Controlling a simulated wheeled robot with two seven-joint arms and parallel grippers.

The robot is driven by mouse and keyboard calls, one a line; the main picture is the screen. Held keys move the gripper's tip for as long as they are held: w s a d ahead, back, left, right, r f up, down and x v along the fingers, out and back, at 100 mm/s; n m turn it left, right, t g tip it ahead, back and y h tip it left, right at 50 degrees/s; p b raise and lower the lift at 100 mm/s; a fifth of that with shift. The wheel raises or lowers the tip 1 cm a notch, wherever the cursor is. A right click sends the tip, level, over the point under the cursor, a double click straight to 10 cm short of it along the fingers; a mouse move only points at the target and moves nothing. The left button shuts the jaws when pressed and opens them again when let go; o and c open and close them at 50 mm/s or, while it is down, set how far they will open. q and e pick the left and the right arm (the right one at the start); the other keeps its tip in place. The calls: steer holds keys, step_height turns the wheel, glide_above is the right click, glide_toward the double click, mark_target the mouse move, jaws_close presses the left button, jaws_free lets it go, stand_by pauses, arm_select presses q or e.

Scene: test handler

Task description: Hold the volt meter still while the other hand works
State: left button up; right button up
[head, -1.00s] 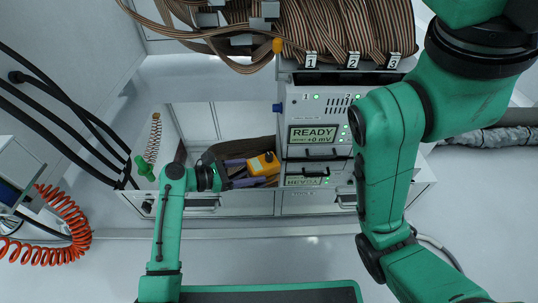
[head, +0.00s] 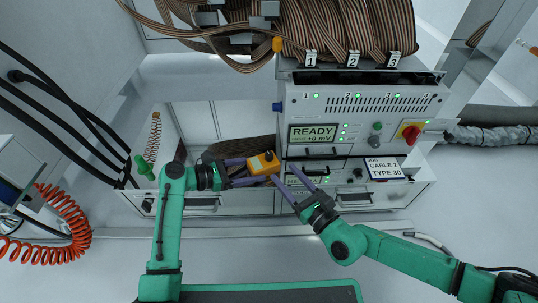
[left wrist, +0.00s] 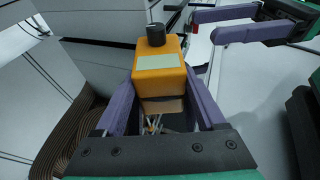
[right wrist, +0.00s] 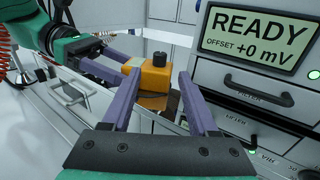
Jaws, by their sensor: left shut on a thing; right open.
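The volt meter is an orange box (head: 265,163) with a black knob on top and a pale label, in front of the tester's lower drawers. My left gripper (head: 251,169) is shut on it from the left; in the left wrist view the meter (left wrist: 160,82) sits upright between the purple fingers. My right gripper (head: 284,173) is open and empty, close to the meter's right side. In the right wrist view the meter (right wrist: 155,78) shows beyond the open fingertips, with my left fingers at its left. I see no contact between the right fingers and the meter.
The tester (head: 365,105) shows READY and +0 mV, with a red knob (head: 411,133) at right and drawer handles close behind the right gripper. A label (head: 385,168) reads CABLE 2 TYPE 30. Ribbon cables hang above. An orange coiled hose (head: 65,225) is at far left.

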mark_target(271, 158)
steer(key=x, duration=0.9)
jaws_close()
